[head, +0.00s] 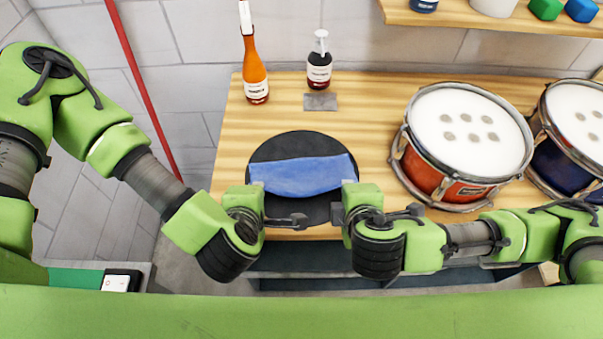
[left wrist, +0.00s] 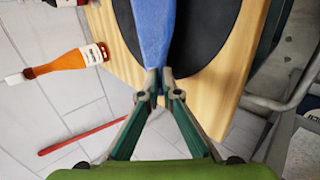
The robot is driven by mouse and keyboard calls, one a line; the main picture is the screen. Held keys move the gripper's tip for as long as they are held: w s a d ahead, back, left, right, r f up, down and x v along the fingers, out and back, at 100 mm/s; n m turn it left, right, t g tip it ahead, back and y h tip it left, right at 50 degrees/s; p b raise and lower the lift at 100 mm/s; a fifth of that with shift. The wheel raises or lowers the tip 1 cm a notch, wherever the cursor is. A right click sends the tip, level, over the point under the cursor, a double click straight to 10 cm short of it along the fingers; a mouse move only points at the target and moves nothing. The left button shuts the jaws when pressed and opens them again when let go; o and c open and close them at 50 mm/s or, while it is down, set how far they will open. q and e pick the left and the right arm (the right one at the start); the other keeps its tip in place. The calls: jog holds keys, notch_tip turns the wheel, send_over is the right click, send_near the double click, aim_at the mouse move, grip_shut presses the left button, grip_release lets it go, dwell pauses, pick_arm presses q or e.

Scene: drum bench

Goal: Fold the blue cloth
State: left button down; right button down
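The blue cloth (head: 303,175) is a wide strip across the round black pad (head: 300,143), with a curved near edge. Its left end meets my left gripper (head: 254,192), and its right end meets my right gripper (head: 351,188). In the left wrist view, the fingertips of my left gripper (left wrist: 159,78) come together on the near end of the cloth (left wrist: 153,35). My right gripper's fingertips are hidden behind its own body in the head view, so its hold on the cloth cannot be seen.
The wooden bench (head: 375,107) carries an orange bottle (head: 255,75), a dark bottle (head: 319,66) and a grey plate (head: 320,102) behind the pad. A red drum (head: 465,145) and a blue drum (head: 577,135) stand to the right. A shelf (head: 455,15) hangs above.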

pick_arm(q)
jog(key=shift+w+a, duration=0.1)
jog(key=shift+a, duration=0.15)
pick_arm(e)
jog(key=shift+s+f, duration=0.2)
pick_arm(q)
jog(key=shift+s+a+f+t+b, duration=0.1)
jog(key=shift+s+f+t+b, duration=0.2)
jog(key=shift+s+f+t, duration=0.1)
pick_arm(e)
jog(key=shift+s+f+t, duration=0.3)
pick_arm(q)
jog(key=shift+s+t, duration=0.25)
jog(key=shift+t, duration=0.05)
pick_arm(e)
jog(key=shift+s+f+t, duration=0.15)
jog(key=shift+s+t, duration=0.15)
pick_arm(q)
jog(key=shift+f, duration=0.1)
pick_arm(e)
jog(key=shift+a, duration=0.1)
pick_arm(q)
jog(key=c, duration=2)
grip_release()
pick_arm(e)
jog(key=c, duration=2)
grip_release()
